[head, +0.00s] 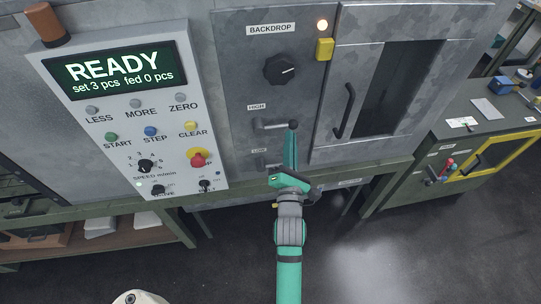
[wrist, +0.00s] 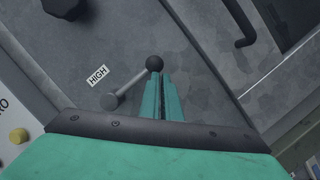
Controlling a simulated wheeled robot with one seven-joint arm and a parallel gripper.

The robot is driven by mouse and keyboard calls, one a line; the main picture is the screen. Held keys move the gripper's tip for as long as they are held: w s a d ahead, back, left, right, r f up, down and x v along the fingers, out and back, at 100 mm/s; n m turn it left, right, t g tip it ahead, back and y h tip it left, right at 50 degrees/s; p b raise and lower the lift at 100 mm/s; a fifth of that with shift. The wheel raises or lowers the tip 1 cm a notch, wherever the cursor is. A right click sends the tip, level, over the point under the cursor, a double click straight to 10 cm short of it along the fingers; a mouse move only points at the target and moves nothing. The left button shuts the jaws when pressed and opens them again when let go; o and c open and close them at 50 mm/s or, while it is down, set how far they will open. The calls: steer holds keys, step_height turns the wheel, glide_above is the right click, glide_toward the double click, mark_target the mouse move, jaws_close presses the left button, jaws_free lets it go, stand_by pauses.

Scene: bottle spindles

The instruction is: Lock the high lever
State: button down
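The high lever (head: 273,125) is on the grey panel under the HIGH label (head: 257,107). It is a grey rod with a black ball knob, and in the head view it points right, almost level. In the wrist view the high lever (wrist: 130,85) runs from its pivot at lower left up to its knob. My gripper (head: 292,132) reaches up from below, with its fingertips at the knob end. In the wrist view the two green fingers of my gripper (wrist: 161,78) lie together, just below the knob. Whether they touch it I cannot tell.
The low lever (head: 268,163) sits below, partly hidden by my gripper. A black rotary knob (head: 281,69) is above. A door with a black handle (head: 344,111) is to the right. A control box (head: 122,110) with a READY screen stands to the left.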

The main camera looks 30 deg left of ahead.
steer(key=shift+w+d+r, duration=0.15)
steer(key=shift+d+r, duration=0.2)
stand_by(0.3)
steer(key=s+d+f, duration=0.5)
steer(key=s+f, duration=0.1)
steer(key=s, duration=0.4)
steer(key=shift+d+f, duration=0.25)
steer(key=shift+f, duration=0.05)
steer(key=shift+s, duration=0.15)
stand_by(0.4)
steer(key=s+d+f+m+h, duration=0.2)
steer(key=s+d+m+h, duration=0.1)
steer(key=s+d+m, duration=0.3)
steer(key=s+d+f+m+g+h, duration=0.1)
steer(key=s+d+m, duration=0.4)
steer(key=s+m, duration=0.6)
steer(key=s+d+f+m+g+h, duration=0.1)
steer(key=s+d+f+m+h, duration=0.2)
steer(key=m, duration=1.2)
steer(key=s+d+h, duration=0.3)
steer(key=s, duration=0.2)
steer(key=shift+s+d, duration=0.25)
steer(key=shift+d, duration=0.05)
